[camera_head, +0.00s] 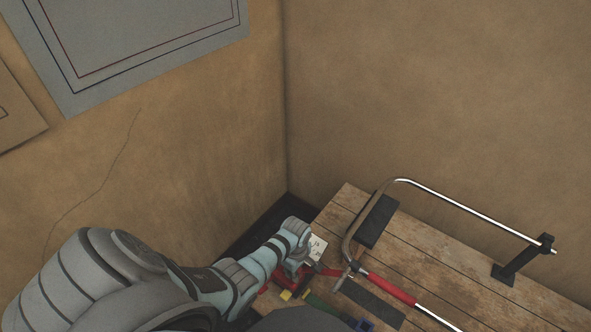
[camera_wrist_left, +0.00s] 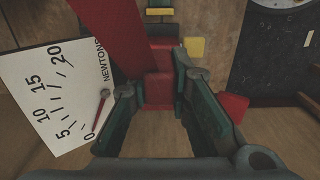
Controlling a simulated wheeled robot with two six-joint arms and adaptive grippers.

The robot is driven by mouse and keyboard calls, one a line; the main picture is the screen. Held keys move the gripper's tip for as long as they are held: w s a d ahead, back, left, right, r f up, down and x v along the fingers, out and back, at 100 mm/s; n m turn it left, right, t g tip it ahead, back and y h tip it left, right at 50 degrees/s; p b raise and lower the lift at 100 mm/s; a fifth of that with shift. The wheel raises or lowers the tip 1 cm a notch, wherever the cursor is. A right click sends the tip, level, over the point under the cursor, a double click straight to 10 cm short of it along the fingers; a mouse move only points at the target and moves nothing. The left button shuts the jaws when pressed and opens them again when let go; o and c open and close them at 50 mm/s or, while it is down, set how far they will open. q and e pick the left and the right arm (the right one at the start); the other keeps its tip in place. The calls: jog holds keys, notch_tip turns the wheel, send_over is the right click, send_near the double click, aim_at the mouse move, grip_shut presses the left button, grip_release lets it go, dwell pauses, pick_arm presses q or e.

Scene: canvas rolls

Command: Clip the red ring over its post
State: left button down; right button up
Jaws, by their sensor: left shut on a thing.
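My left gripper (camera_head: 302,268) reaches down at the left edge of the wooden bench. In the left wrist view its two dark green fingers (camera_wrist_left: 156,84) are shut on a red part (camera_wrist_left: 158,92). A wide red strip (camera_wrist_left: 112,35) runs up from beside that part. I cannot tell whether the held part is the red ring. A bent metal rod (camera_head: 455,204) carries a red sleeve (camera_head: 388,286) to the right of the gripper. No post can be made out clearly. My right gripper is not in view.
A white dial plate marked NEWTONS (camera_wrist_left: 50,98) lies close beside the left finger. A black stand (camera_head: 522,262) supports the rod. Bare bench (camera_head: 440,252) shows under the rod.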

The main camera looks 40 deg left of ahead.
pick_arm(q)
jog(key=shift+f+b, duration=1.65)
jog(key=shift+f, duration=0.45)
jog(key=c, duration=1.4)
grip_release()
jog(key=shift+r, duration=0.1)
notch_tip(320, 180, up, 12)
